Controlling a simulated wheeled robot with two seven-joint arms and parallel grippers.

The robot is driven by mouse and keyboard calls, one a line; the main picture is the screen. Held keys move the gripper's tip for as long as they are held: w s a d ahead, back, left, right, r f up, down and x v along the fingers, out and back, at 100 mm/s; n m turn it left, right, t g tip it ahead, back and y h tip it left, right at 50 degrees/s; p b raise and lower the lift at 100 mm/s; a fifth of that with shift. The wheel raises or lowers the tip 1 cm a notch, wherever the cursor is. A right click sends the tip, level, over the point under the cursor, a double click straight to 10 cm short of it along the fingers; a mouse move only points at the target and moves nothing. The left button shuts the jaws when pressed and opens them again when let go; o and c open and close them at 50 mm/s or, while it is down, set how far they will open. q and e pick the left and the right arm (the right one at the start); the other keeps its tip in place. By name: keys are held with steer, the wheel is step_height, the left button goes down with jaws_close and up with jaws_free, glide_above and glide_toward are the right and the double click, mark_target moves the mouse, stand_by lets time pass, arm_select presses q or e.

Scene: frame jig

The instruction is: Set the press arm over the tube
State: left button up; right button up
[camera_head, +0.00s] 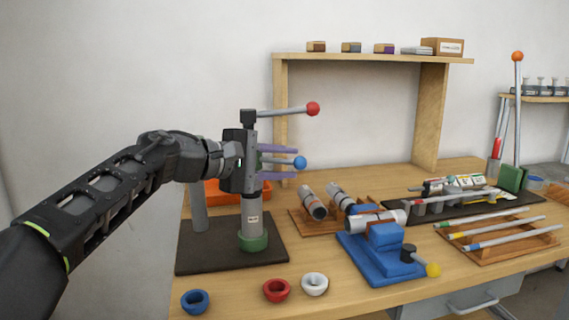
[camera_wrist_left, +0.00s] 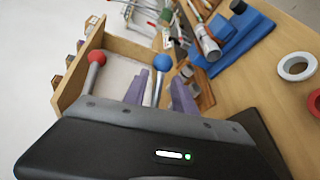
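The press stands on a dark base plate (camera_head: 190,262) at the left of the table, with a grey post (camera_head: 199,210) at its left. A grey tube (camera_head: 254,212) stands upright in a green ring (camera_head: 253,242) on the plate. A red-ball lever (camera_head: 313,109) sticks out at the top right; it also shows in the wrist view (camera_wrist_left: 96,58). My left gripper (camera_head: 295,162) has purple fingers above and below a blue-ball lever (camera_head: 300,162). In the wrist view the blue ball (camera_wrist_left: 162,63) lies between the fingers, with gaps beside its rod. My gripper hides the press arm's middle.
Blue, red and white rings (camera_head: 315,284) lie along the front edge. A blue clamp fixture (camera_head: 380,267) with a yellow knob stands to the right, before tube cradles (camera_head: 305,228). A wooden shelf frame (camera_head: 430,115) rises behind. An orange tray (camera_head: 215,193) lies behind the press.

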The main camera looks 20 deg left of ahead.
arm_select(q)
steer(key=v, duration=0.7)
steer(key=shift+s+a, duration=0.25)
steer(key=shift+s, duration=0.1)
